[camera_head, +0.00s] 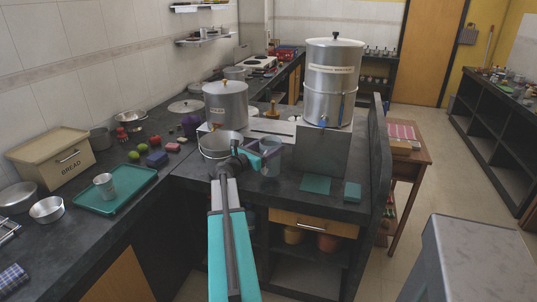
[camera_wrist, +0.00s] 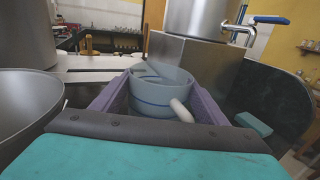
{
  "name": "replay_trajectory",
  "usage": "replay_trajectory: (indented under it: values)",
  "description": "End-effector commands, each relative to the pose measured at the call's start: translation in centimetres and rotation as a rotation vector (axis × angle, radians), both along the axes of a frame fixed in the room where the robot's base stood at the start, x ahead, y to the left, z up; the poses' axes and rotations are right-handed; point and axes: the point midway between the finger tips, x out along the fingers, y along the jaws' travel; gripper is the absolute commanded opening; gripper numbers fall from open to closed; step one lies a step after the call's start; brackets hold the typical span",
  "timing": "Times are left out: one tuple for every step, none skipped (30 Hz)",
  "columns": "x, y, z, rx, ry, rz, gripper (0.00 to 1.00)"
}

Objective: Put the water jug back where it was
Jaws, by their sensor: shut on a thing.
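The water jug (camera_wrist: 150,97) is pale grey-blue with a blue band and a white handle or spout. It sits between the two purple finger pads of my gripper (camera_wrist: 157,100) in the wrist view. In the head view the jug (camera_head: 272,163) shows partly behind my gripper (camera_head: 263,153), above the dark counter near its front edge. My gripper is shut on the jug. I cannot tell whether its base touches the counter. The large steel canister (camera_head: 332,80) with a blue-handled tap (camera_wrist: 270,20) stands behind and to the right, on a raised steel stand (camera_head: 322,150).
A steel pot (camera_head: 213,144) stands close left of my gripper, with a smaller lidded canister (camera_head: 226,104) behind it. Teal pads (camera_head: 316,184) lie on the counter at right. A teal tray (camera_head: 92,202) with a cup and a bread box (camera_head: 50,158) are at left.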

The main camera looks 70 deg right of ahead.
Motion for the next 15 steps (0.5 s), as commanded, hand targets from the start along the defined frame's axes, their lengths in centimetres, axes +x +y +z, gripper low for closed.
replay_trajectory:
  values:
    - [0.0,0.0,-0.1,-0.001,0.003,0.0,0.05]
    - [0.0,0.0,-0.3,-0.001,0.003,0.0,0.05]
    - [0.0,0.0,-0.6,-0.001,0.003,0.0,0.05]
    - [0.0,0.0,-0.9,-0.001,0.003,0.0,0.05]
    - [0.0,0.0,-1.1,0.0,0.002,0.0,0.05]
    - [0.0,0.0,-1.5,0.0,0.002,0.0,0.05]
    - [0.0,0.0,-1.8,0.0,0.002,-0.001,0.05]
    - [0.0,0.0,-2.1,-0.001,0.003,-0.001,0.05]
    - [0.0,0.0,-2.4,-0.001,0.003,-0.001,0.05]
    - [0.0,0.0,-2.5,-0.001,0.003,-0.001,0.05]
    - [0.0,0.0,-2.7,-0.002,0.003,-0.001,0.05]
    - [0.0,0.0,-2.9,-0.003,0.002,-0.001,0.05]
    - [0.0,0.0,-2.9,-0.003,0.002,-0.001,0.05]
    - [0.0,0.0,-3.0,-0.003,0.002,-0.001,0.05]
    - [0.0,0.0,-3.0,-0.003,0.001,-0.001,0.05]
